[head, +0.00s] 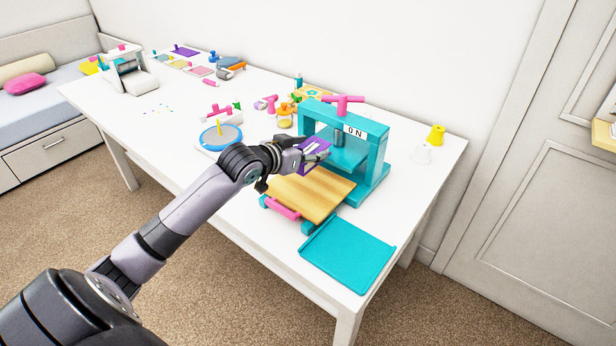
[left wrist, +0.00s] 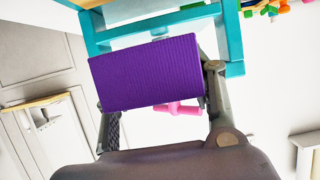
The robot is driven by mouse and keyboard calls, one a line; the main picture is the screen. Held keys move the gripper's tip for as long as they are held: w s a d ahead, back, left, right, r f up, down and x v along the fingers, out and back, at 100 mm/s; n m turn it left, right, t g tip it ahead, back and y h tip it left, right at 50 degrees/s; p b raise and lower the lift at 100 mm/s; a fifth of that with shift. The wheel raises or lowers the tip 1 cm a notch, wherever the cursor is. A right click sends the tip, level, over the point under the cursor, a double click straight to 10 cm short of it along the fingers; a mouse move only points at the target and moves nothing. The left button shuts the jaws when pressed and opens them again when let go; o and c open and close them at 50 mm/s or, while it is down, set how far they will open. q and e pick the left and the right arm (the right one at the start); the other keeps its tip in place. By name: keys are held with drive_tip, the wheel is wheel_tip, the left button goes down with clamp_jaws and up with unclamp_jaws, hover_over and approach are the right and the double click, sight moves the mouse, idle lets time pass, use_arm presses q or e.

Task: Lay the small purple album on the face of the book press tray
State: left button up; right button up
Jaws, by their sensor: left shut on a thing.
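My left gripper (head: 316,153) is shut on the small purple album (head: 313,145). It holds the album in front of the teal book press (head: 372,148), above the back part of a wooden board with a pink handle (head: 318,196), which looks like the press tray. In the left wrist view the album (left wrist: 145,72) spans the space between the two fingers (left wrist: 160,95), with the teal press frame (left wrist: 232,35) behind it. In the head view the gripper hides part of the album. My right gripper is not in view.
A flat teal tray (head: 348,254) lies at the table's front right corner. A blue round turntable (head: 220,137) stands left of my gripper. Several small tools crowd the table's back edge.

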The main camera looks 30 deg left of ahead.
use_arm(q)
hover_over(308, 186)
wheel_tip(308, 186, down, 5)
drive_tip(key=shift+r, duration=0.2)
wheel_tip(308, 186, down, 3)
drive_tip(key=shift+r, duration=0.15)
drive_tip(key=shift+f, duration=0.7)
drive_tip(key=o, duration=1.2)
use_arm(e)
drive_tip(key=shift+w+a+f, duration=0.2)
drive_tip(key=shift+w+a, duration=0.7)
